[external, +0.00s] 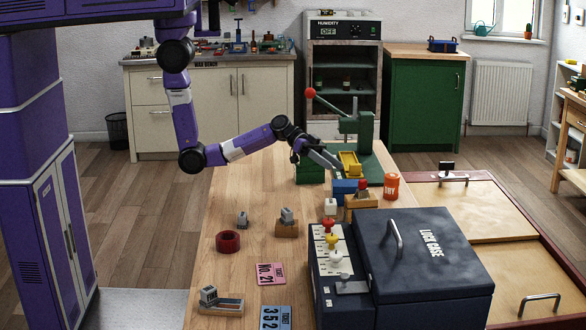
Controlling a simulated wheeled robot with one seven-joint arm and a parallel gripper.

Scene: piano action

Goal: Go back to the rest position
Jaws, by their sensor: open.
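My purple and white arm reaches in from the upper left over the wooden workbench (254,192). My gripper (337,165) is at the far end of the bench, just in front of the green lever press (359,128) and beside a yellow part (350,163). It is open. It appears small, and its fingertips are partly lost against the press and the items around it. I see nothing clearly held in it. I cannot tell whether it touches the yellow part or the blue block (344,188) below it.
A dark lock case (420,255) fills the bench's front right. An orange tub (391,187) stands by the press. A red ring (228,242), small wooden-based pieces (287,226), a pink card (271,273) and a blue card (275,318) lie leftward. The press's red-knobbed lever (311,93) rises near my gripper.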

